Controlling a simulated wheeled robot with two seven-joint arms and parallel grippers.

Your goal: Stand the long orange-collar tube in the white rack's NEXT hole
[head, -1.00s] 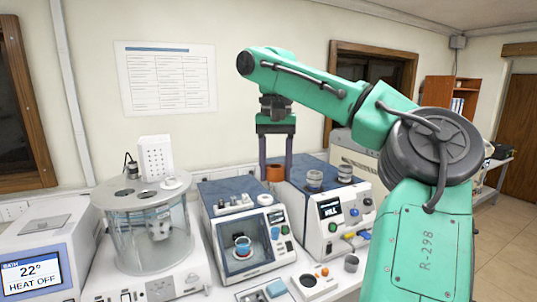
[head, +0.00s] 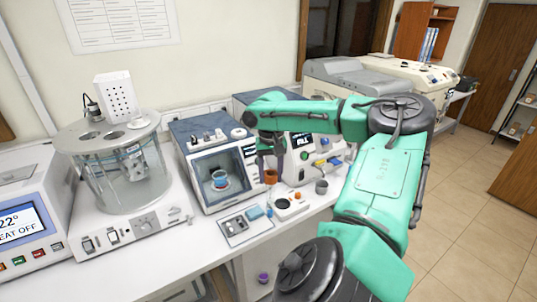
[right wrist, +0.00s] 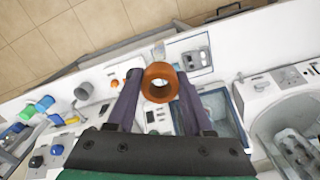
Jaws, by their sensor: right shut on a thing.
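My right gripper (head: 268,163) is shut on the orange-collar tube (head: 271,177). It holds the tube in front of the box instruments, above the bench's front part. In the right wrist view the orange collar (right wrist: 160,82) shows as a thick ring between the fingertips, seen from above with an open middle; the tube's length below it is hidden. I cannot make out the white rack for certain. A small stand with short pieces (head: 207,136) sits on the blue-topped instrument. My left gripper is not in view.
A glass bath (head: 122,165) with a white perforated box (head: 113,92) on its lid stands at left. A windowed instrument (head: 215,172) is beside it. A grey cup (head: 321,186) and a small panel unit (head: 240,225) sit near the bench's front edge. Floor is clear at right.

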